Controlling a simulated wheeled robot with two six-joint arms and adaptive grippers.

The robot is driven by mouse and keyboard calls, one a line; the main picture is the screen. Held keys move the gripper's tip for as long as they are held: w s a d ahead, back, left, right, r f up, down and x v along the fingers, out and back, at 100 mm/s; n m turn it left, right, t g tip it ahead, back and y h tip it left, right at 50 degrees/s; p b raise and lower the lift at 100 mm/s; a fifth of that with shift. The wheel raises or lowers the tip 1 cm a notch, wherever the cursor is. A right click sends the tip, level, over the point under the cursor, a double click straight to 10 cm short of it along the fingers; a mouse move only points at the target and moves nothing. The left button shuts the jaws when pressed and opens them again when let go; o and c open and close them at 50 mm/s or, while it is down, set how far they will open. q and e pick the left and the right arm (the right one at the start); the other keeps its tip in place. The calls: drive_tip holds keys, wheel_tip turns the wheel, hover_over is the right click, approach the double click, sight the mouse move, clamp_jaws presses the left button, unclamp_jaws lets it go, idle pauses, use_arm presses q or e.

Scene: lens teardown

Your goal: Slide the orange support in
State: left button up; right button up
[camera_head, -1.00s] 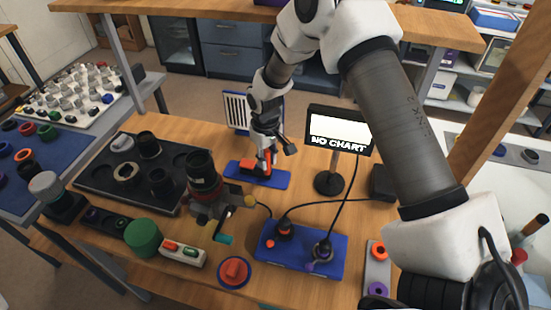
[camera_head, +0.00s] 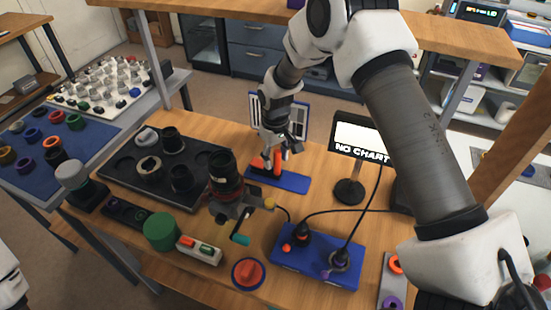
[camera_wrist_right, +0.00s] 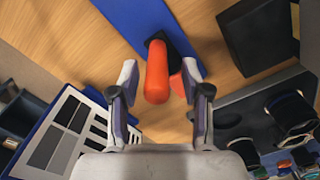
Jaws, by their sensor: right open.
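The orange support (camera_head: 277,160) is on the blue base (camera_head: 296,185) at the back middle of the bench, near that base's left end. In the right wrist view an orange rounded bar (camera_wrist_right: 157,72) rises from a black mount, with a second orange part (camera_wrist_right: 178,84) beside it. My right gripper (camera_head: 281,152) is open, just above the support. In the wrist view its fingers (camera_wrist_right: 158,80) stand on either side of the orange bar, with a gap visible on each side. My left gripper is not in view.
A lens on a stand (camera_head: 222,170) is left of the blue base. A "NO CHART" screen (camera_head: 360,138) stands to the right. A dark tray (camera_head: 125,188) holds lens parts. A blue box (camera_head: 315,268) with cables is in front.

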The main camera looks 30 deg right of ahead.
wheel_tip(320, 180, up, 11)
drive_tip(key=shift+a, duration=0.1)
drive_tip(key=shift+w, duration=0.1)
idle(0.4)
